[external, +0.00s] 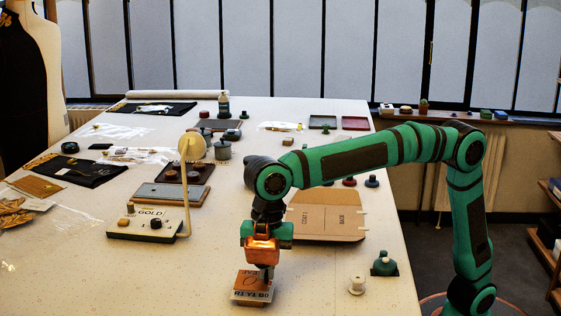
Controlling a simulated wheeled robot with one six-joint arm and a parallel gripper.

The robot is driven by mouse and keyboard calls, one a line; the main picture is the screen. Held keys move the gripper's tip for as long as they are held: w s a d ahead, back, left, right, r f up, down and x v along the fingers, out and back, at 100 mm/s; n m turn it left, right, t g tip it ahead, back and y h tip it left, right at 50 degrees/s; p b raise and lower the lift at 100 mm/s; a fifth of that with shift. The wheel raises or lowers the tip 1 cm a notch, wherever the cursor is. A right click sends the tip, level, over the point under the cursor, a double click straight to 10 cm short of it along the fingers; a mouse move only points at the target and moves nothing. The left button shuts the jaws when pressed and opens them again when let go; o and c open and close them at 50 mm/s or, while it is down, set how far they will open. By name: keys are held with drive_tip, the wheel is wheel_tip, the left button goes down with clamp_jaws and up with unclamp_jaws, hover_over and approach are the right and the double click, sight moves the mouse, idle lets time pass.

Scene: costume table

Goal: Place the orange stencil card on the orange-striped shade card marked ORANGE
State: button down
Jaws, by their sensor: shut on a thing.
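My gripper (263,270) points down over the near part of the table, its fingers at a small orange-brown card (246,279) with dark lettering. It is shut on this card, which I take to be the orange stencil card. The card lies roughly flat, low over the table. A pale strip with dark letters shows along its near edge, and a brown edge shows beneath. Whether these belong to a second card under it, or whether they touch, I cannot tell. I cannot make out orange stripes or the word ORANGE. The gripper hides the card's right side.
A control box marked GOLD (152,223) with a tall lamp-like post (187,195) stands left. A cardboard pattern piece (326,222) lies behind my gripper. A white spool (357,284) and a green knobbed thing (384,264) stand right. The near left table (130,280) is clear.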

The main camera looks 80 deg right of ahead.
drive_tip(key=shift+f, duration=1.05)
drive_tip(key=shift+f, duration=0.1)
drive_tip(key=c, duration=1.6)
unclamp_jaws()
drive_tip(key=shift+o, duration=0.2)
wheel_tip(320, 180, up, 12)
drive_tip(key=d, duration=0.1)
drive_tip(key=shift+d, duration=0.4)
